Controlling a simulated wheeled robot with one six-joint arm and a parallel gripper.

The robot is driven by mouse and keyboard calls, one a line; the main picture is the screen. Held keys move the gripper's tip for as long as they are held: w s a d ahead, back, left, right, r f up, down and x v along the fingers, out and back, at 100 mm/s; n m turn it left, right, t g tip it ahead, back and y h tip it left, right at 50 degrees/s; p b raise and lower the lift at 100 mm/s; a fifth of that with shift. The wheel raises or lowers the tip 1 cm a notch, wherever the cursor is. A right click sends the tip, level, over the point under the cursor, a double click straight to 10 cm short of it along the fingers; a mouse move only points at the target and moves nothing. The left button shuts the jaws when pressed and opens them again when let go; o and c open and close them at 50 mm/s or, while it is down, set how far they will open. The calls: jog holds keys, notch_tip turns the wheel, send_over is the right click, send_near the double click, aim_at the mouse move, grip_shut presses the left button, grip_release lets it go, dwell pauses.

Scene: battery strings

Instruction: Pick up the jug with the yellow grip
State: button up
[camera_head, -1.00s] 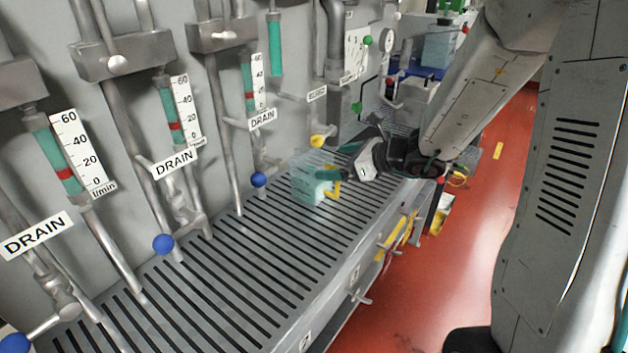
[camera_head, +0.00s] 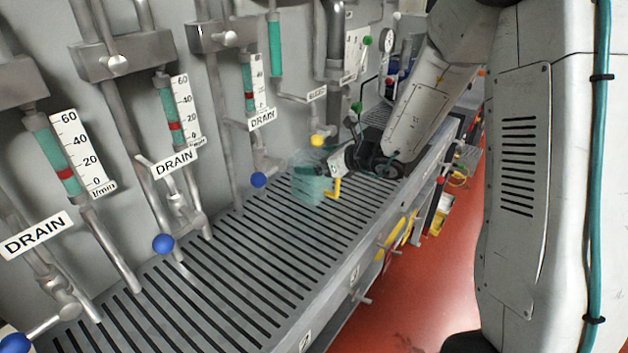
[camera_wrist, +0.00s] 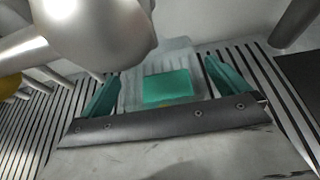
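The jug (camera_head: 308,186) is a clear, box-shaped vessel with teal liquid in it. It stands upright on the slatted bench top, with its yellow grip (camera_head: 335,188) on the right side. My gripper (camera_head: 332,164) is right at the jug, reaching in from the right and above. In the wrist view the two teal fingers of my gripper (camera_wrist: 163,72) are spread wide, one on each side of the jug (camera_wrist: 168,60). I see no clear contact. Only a bit of yellow shows there; the gripper's palm edge hides the rest of the grip.
The slatted bench (camera_head: 215,285) is clear to the left of the jug. Behind it, pipes and flow gauges line the wall, with a blue knob (camera_head: 258,180) and a yellow knob (camera_head: 317,140) close to the jug. The red floor (camera_head: 400,310) lies beyond the bench's front edge.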

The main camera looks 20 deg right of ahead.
jog(key=c, duration=1.9)
jog(key=shift+r, duration=0.1)
